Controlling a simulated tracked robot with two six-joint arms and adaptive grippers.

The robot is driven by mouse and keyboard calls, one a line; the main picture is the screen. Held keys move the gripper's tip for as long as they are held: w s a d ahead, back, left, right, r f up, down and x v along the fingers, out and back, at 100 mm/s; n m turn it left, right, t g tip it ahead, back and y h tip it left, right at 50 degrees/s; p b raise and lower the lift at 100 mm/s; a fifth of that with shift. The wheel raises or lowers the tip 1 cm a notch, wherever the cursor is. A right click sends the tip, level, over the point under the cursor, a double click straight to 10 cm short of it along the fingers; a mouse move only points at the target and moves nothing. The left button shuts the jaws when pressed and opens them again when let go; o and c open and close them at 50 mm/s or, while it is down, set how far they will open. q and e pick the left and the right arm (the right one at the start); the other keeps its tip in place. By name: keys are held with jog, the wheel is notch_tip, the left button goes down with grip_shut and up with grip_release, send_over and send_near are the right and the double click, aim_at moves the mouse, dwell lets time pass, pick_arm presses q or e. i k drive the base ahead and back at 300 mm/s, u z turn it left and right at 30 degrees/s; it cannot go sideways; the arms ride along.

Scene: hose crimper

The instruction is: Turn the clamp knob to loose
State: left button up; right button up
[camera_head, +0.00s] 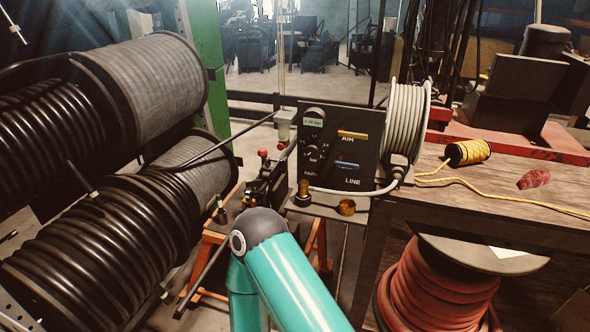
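A black control panel (340,170) stands at the centre, marked AIR and LINE, with a small display at upper left and a round dark knob (313,153) below it. Left of the panel is a dark machine (266,185) on an orange stand, with a small red-topped handle (263,154). I cannot tell which of these is the clamp knob or how it is set. A teal arm of mine with a grey joint crosses the bottom centre and hides part of the stand. Neither gripper is in view.
Large black hose reels (100,220) fill the left side. A white hose coil (407,122) is mounted right of the panel. The wooden bench (480,200) holds a yellow cord spool (467,152) and a red bundle (533,178). A red hose reel (435,290) sits below.

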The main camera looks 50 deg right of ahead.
aim_at(253, 183)
jog(key=z, duration=0.25)
jog(key=i, duration=0.7)
jog(key=z, duration=0.4)
jog(key=k, duration=0.95)
jog(key=z, duration=0.2)
jog(key=i, duration=0.95)
jog(key=u, duration=0.1)
